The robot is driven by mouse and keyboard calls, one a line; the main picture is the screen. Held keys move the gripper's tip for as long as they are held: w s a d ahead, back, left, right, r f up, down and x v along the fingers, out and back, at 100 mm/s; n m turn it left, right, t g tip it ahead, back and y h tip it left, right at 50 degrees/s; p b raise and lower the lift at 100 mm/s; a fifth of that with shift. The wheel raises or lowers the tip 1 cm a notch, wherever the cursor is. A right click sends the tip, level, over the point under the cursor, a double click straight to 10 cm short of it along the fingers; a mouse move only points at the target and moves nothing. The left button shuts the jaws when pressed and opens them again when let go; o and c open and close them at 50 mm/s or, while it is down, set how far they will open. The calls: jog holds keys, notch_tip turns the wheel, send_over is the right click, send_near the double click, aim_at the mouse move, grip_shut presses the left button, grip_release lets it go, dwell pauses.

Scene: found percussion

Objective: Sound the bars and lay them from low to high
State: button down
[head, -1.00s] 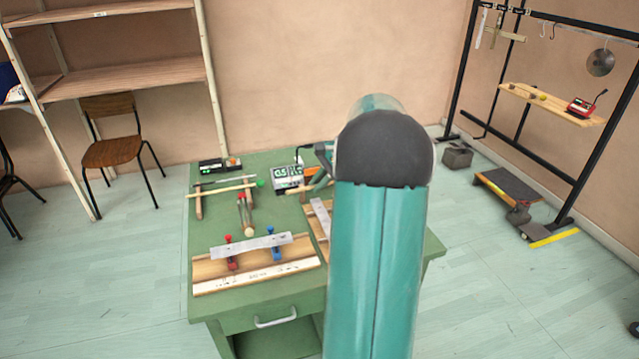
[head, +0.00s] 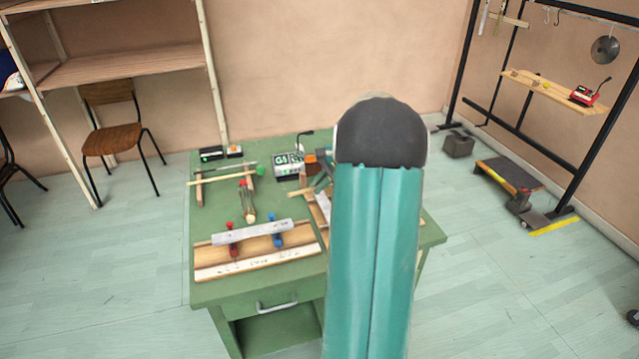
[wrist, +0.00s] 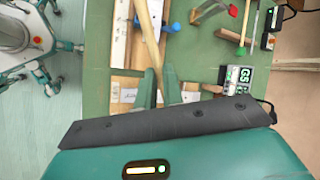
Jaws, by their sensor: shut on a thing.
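A grey metal bar (head: 252,232) rests across a red post and a blue post on a wooden tray (head: 210,272) with a marked white strip. A second wooden tray with a pale bar (head: 323,203) lies to its right, partly behind my arm. My gripper (wrist: 157,82) is shut on a light wooden stick (wrist: 149,38), which points toward the first tray. The stick's near end is hidden between the fingers. A tuner-like box (head: 288,165) stands behind, its green display reading G5.
A beater (head: 249,207) and a green-headed stick (head: 225,177) on a small rack lie on the green table (head: 203,295). Small black boxes (head: 220,152) stand at the back. A hanging frame (head: 460,75) and a chair (head: 110,138) stand apart from the table.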

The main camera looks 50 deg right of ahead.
notch_tip(320, 180, down, 6)
jog(key=d+y, duration=0.2)
notch_tip(320, 180, up, 7)
jog(key=shift+f+m, duration=0.15)
jog(key=shift+m, duration=0.15)
